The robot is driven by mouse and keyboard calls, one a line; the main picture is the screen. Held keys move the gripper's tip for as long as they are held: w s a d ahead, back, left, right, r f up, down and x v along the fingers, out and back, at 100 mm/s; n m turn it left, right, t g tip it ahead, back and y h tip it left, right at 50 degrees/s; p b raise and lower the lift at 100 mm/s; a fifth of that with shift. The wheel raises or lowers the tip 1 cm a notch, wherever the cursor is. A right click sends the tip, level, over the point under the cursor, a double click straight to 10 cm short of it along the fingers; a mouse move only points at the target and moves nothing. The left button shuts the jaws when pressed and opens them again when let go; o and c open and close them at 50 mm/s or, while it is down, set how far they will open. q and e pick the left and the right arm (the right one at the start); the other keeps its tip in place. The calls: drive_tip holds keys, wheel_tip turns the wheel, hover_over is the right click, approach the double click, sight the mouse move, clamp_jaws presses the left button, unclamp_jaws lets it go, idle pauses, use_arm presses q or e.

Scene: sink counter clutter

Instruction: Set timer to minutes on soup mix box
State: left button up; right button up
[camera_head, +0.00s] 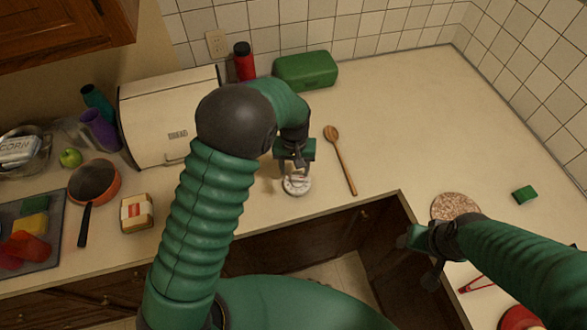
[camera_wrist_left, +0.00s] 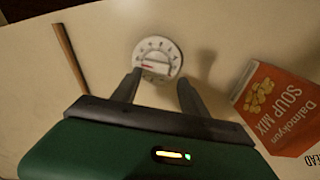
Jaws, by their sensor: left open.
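A round white timer (camera_head: 297,185) lies on the counter near its front edge. In the left wrist view the timer (camera_wrist_left: 158,48) shows a numbered dial and a red pointer. My left gripper (camera_head: 296,170) is over the timer, pointing down. In the wrist view its two fingers (camera_wrist_left: 160,82) are apart, with the timer's lower edge between and just beyond the tips; I cannot tell whether they touch it. The orange soup mix box (camera_wrist_left: 280,108) is at the right in the wrist view; my left arm seems to hide it in the head view.
A wooden spoon (camera_head: 341,160) lies right of the timer. A bread box (camera_head: 165,115), red bottle (camera_head: 244,62) and green case (camera_head: 306,70) stand behind. A pan (camera_head: 94,180) is left. My right gripper (camera_head: 428,262) is by a round cork-like mat (camera_head: 455,205). The back-right counter is clear.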

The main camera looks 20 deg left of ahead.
sight(294, 176)
use_arm(q)
drive_tip(key=shift+s+f, duration=0.65)
drive_tip(key=shift+f, duration=0.15)
use_arm(e)
drive_tip(key=shift+f, duration=0.2)
use_arm(q)
drive_tip(key=r, duration=0.2)
drive_tip(key=w+r, duration=0.1)
drive_tip(key=r+b, duration=0.1)
drive_tip(key=r, duration=0.1)
drive_tip(key=shift+w+r, duration=0.3)
drive_tip(key=shift+w, duration=0.1)
wheel_tip(294, 176, up, 13)
drive_tip(key=shift+s+f+b, duration=0.2)
drive_tip(key=shift+s+b, duration=0.15)
use_arm(e)
drive_tip(key=shift+w+f, duration=0.8)
drive_tip(key=shift+f, duration=0.3)
use_arm(q)
drive_tip(key=shift+s+a, duration=0.1)
use_arm(e)
drive_tip(key=shift+a, duration=0.1)
